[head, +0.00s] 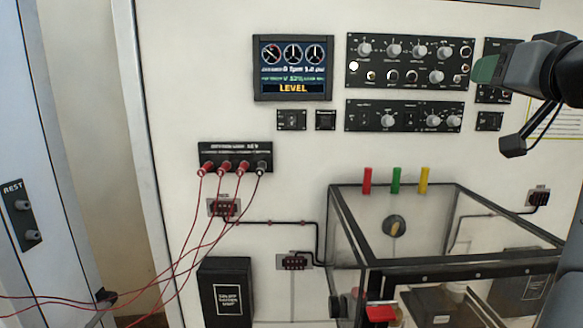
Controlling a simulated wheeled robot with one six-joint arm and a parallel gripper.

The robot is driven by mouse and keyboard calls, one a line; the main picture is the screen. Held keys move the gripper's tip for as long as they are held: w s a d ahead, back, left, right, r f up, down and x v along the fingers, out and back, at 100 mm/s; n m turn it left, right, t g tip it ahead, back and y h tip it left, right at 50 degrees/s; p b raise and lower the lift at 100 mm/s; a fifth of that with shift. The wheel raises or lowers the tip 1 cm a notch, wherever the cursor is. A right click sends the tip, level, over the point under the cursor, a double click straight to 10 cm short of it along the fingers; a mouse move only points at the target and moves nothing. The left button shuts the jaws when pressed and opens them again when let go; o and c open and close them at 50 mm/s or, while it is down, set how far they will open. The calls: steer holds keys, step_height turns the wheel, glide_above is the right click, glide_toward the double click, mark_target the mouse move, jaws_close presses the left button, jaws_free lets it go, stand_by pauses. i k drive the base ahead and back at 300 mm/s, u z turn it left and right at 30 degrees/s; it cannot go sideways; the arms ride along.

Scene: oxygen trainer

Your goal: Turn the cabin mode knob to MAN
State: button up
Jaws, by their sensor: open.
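My gripper (486,69) reaches in from the upper right, its green-tipped end in front of the right edge of the upper black knob panel (355,82). It appears open, with nothing seen held in it. The upper panel bears several pale round knobs in two rows, such as a top-left knob (365,48) and a lower-right knob (436,77). The lower black panel (408,107) has a knob at left (388,121) and two at right. The labels are too small to read, so I cannot tell which knob is the cabin mode knob. My gripper partly hides a narrow panel (490,122) at right.
A display (293,68) reading LEVEL is left of the panels. Red leads hang from a jack panel (235,158). A clear-sided box (342,224) stands below, with red, green and yellow upright pieces (396,180) behind its top.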

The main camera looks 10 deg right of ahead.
mark_target(443, 52)
steer(key=k, duration=1)
